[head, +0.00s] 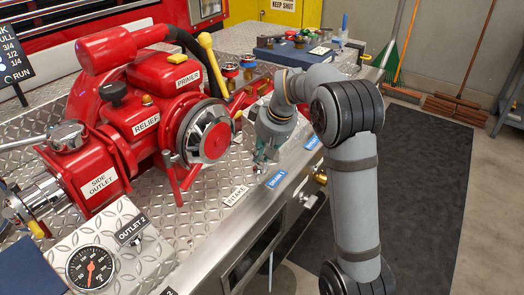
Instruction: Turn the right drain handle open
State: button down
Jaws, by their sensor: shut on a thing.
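My gripper (263,156) points down at the front edge of the diamond-plate deck, right of the red pump (120,105). Its fingers are small and partly dark in this view. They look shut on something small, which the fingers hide. I cannot make out a right drain handle clearly or tell how it is turned. Two blue labels, one near (276,179) and one farther back (312,142), sit along the deck's front edge, their text too small to read. A brass fitting (320,178) shows below the edge.
The INTAKE label (235,195) lies left of my gripper. A gauge panel (92,267) stands at the front left. A blue case (290,52) with small parts lies at the back. The dark floor mat (425,170) is clear.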

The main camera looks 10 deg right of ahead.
jog(key=shift+w+n+g+y+p, duration=0.1)
jog(key=shift+n+g+y+p, duration=0.2)
jog(key=shift+n, duration=0.65)
jog(key=shift+w+n+g+y+p, duration=0.1)
jog(key=shift+n+y+p, duration=0.3)
jog(key=shift+n, duration=0.55)
jog(key=c, duration=1.7)
grip_release()
jog(key=shift+s, duration=0.1)
jog(key=shift+c, duration=0.2)
jog(key=shift+o, duration=0.4)
jog(key=v, duration=1.2)
jog(key=shift+a, duration=0.1)
